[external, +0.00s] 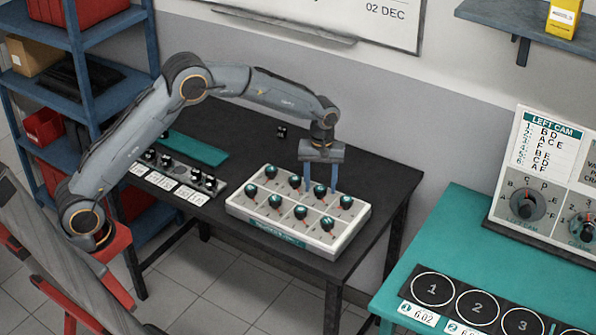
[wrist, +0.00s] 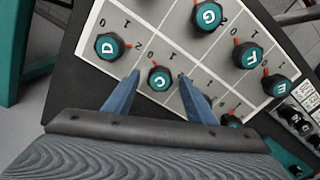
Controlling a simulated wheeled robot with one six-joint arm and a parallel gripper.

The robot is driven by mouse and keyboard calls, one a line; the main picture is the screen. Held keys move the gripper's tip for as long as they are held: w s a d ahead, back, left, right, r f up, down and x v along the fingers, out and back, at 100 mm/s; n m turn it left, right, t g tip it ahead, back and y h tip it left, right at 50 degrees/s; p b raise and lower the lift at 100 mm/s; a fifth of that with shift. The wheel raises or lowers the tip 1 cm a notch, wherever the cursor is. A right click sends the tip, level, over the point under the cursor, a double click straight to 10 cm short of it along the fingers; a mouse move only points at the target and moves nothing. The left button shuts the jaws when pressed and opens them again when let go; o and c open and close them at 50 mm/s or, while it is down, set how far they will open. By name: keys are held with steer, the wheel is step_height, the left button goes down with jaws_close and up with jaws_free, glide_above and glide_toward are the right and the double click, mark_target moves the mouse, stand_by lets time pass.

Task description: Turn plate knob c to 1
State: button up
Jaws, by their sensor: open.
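The white knob plate (external: 235,212) lies on the dark table with two rows of dark knobs with teal caps. Knob C (wrist: 160,79) shows in the wrist view, its red pointer turned up and slightly left; the mark there is too small to read surely. It also shows in the external view (external: 320,190), in the far row, second from the right. My gripper (wrist: 158,76) is open, its blue fingers on either side of knob C, apart from it as far as I can tell. In the external view my gripper (external: 320,188) points straight down over the plate.
Knob D (wrist: 107,46), knob G (wrist: 208,15) and knob F (wrist: 247,55) stand close around. A switch panel (external: 170,178) and a teal mat (external: 192,147) lie left on the table. A teal bench (external: 450,235) stands at right.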

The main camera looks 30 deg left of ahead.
steer(key=shift+f, duration=0.15)
steer(key=c, duration=1)
steer(key=shift+c, duration=0.2)
steer(key=shift+m, duration=0.4)
steer(key=m+b, duration=0.1)
steer(key=m, duration=0.4)
steer(key=shift+m, duration=0.3)
steer(key=m+b, duration=0.1)
steer(key=m, duration=0.4)
steer(key=shift+m, duration=0.3)
steer(key=o, duration=1)
